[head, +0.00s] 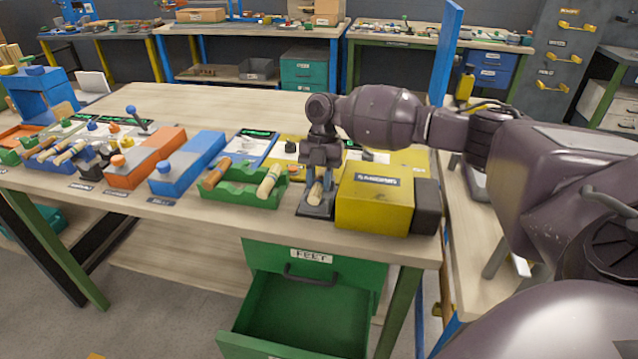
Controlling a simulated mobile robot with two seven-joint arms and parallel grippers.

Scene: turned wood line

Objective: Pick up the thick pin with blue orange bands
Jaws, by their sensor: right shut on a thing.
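My right gripper (318,187) points down at the front of the bench, just left of a yellow box. It is shut on a light wooden pin (315,194), which is partly hidden between the fingers. The pin is over a small dark plate (314,210); I cannot tell whether it touches the plate. Its bands are too small to make out, so I cannot confirm blue and orange. A green cradle (240,195) to the left holds a brown pin (216,175) and a pale pin (268,181). My left gripper is not in view.
The yellow box (374,204) and a dark block (427,206) stand close to the right of the gripper. Blue (187,165) and orange (146,158) blocks stand further left. A green drawer (300,315) hangs open below. The back of the bench (220,103) is clear.

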